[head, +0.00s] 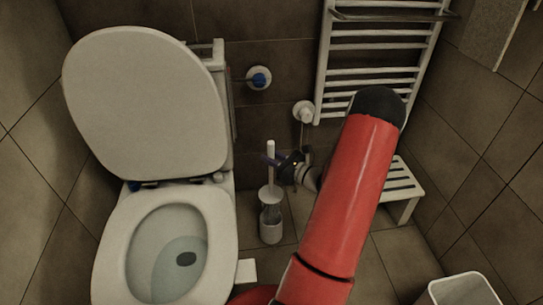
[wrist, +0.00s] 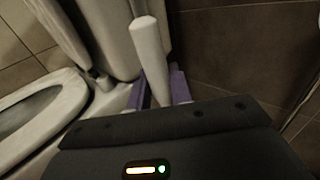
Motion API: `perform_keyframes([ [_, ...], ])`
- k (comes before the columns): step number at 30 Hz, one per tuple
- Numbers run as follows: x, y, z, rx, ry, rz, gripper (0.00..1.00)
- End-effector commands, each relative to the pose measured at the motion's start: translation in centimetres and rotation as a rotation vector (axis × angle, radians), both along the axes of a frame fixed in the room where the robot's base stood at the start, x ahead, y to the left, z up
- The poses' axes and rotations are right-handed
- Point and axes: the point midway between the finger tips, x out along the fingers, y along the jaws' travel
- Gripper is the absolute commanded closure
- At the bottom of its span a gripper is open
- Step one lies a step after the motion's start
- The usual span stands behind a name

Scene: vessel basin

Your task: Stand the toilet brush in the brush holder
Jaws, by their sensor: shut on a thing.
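The white toilet brush (head: 270,149) stands upright in the head view, between the toilet and the towel radiator. My gripper (head: 274,160) reaches it from the right and is shut on its handle. In the wrist view the white handle (wrist: 149,48) rises between the purple fingers of my gripper (wrist: 160,86). The brush holder (head: 271,229) stands on the floor directly below the handle. The brush's lower part lines up with the holder's top in the head view. I cannot tell how deep the brush sits, and the wrist view does not show the holder.
The toilet (head: 219,240) with its raised lid (head: 145,105) is close on the left. A white towel radiator (head: 370,60) hangs behind my arm. A small white stool (head: 403,188) and a white bin (head: 465,291) are on the right. Some tiled floor is free between them.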

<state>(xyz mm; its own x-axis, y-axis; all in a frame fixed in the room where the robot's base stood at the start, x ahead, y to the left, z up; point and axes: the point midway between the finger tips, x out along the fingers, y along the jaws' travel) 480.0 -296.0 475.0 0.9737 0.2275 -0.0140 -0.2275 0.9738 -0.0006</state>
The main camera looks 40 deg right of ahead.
Motion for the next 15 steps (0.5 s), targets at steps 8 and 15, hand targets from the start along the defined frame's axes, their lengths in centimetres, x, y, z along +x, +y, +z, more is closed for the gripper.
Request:
perform_keyframes([
  [8,0.0,0.0,-2.6,0.000,-0.001,0.000,1.00],
  [15,0.0,0.0,-4.5,0.000,-0.001,0.001,1.00],
])
